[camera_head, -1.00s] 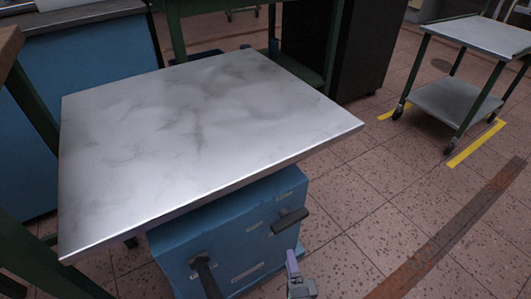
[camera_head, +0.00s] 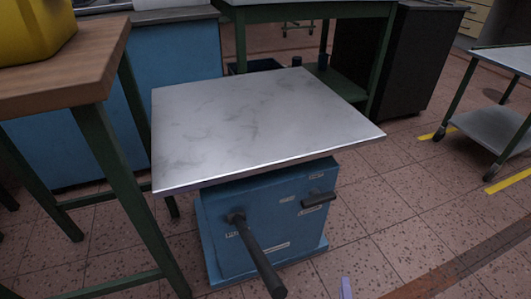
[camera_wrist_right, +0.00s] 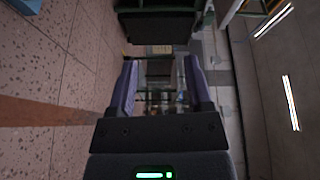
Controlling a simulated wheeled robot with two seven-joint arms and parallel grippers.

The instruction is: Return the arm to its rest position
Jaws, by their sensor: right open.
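My right gripper shows in the head view only as a small purple fingertip (camera_head: 346,288) at the bottom edge, low over the floor and right of the blue cabinet. In the right wrist view the right gripper (camera_wrist_right: 161,85) is open, its two purple fingers wide apart with nothing between them. My left gripper is not in view. No shoe last shows in either view.
A bare metal-topped table (camera_head: 265,125) stands on a blue cabinet (camera_head: 270,215) with dark handles. A wooden bench (camera_head: 75,75) with a yellow container (camera_head: 35,30) is at left. A grey cart (camera_head: 490,130) stands at right. Tiled floor (camera_head: 400,210) lies open at lower right.

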